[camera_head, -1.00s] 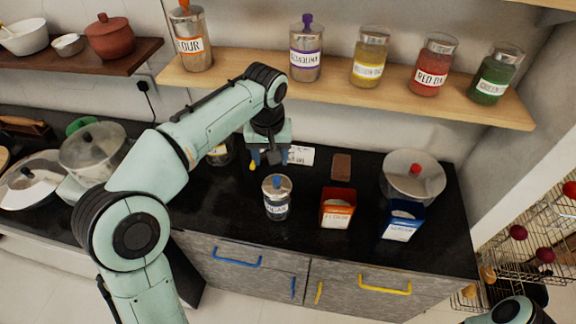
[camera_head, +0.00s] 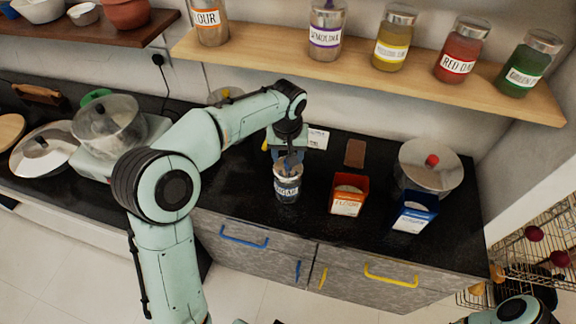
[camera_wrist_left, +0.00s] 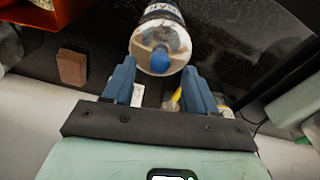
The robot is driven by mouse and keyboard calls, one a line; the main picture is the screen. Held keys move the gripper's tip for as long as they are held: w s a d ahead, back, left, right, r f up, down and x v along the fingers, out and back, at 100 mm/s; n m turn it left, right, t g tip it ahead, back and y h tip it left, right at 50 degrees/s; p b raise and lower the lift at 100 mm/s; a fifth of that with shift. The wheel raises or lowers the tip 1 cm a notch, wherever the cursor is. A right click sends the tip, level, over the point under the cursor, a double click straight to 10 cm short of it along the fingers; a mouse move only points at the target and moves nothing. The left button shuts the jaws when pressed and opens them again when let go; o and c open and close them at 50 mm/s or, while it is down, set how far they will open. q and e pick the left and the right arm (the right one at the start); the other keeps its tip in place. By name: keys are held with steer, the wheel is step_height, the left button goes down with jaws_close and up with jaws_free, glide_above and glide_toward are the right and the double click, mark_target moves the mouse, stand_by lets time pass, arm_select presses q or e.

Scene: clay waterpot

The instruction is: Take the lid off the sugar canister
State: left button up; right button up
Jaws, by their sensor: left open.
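The sugar canister (camera_head: 287,188) is a clear jar with a white label, upright on the black counter. Its lid with a round blue knob (camera_wrist_left: 160,60) shows in the left wrist view; in the head view my gripper hides most of the lid. My left gripper (camera_head: 290,162) is above the canister, fingers pointing down. In the left wrist view its two blue fingers (camera_wrist_left: 158,74) are open, one on each side of the knob, with gaps to it. My right gripper is not in view.
An orange-red box (camera_head: 348,194) and a blue box (camera_head: 414,212) stand right of the canister. A brown block (camera_head: 355,153) and a pot with a red-knobbed lid (camera_head: 430,166) are behind. A wooden shelf (camera_head: 380,85) with several jars hangs above.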

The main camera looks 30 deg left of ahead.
arm_select(q)
steer(key=shift+w+f, duration=0.2)
steer(key=shift+f, duration=0.9)
jaws_close()
steer(key=shift+r, duration=0.15)
